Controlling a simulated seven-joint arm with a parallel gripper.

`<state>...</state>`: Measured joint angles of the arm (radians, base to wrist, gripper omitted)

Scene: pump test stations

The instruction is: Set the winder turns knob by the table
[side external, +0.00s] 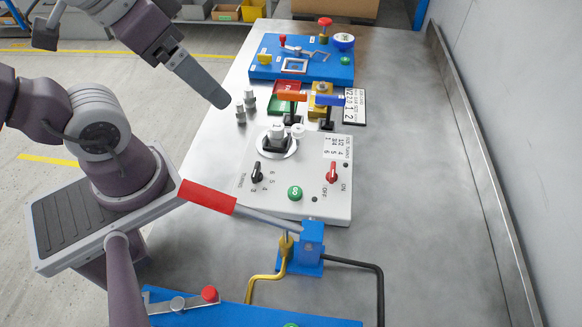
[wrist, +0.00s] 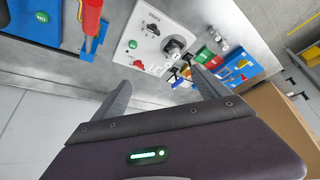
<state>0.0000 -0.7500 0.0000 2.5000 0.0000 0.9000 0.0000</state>
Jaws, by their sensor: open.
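The winder is a pale box (side external: 320,204) on the bench. Its turns knob (side external: 257,173) is black, at the left front of the top, beside the numbers 3 to 6. I cannot tell which number it points at. In the wrist view the turns knob (wrist: 153,30) is small and dark. A printed size and turns table (side external: 333,149) sits on the box's back right; its rows are too small to read surely. My gripper (side external: 219,98) is open and empty, above and left of the winder, well apart from the knob. Its two fingers (wrist: 160,77) show in the wrist view.
The winder also has a spindle (side external: 277,133), a green GO button (side external: 294,193) and a red ON/OFF switch (side external: 332,172). A red-handled lever (side external: 207,197) reaches across in front. Orange and blue handles (side external: 291,97) and a white card (side external: 354,106) stand behind. The bench's right side is clear.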

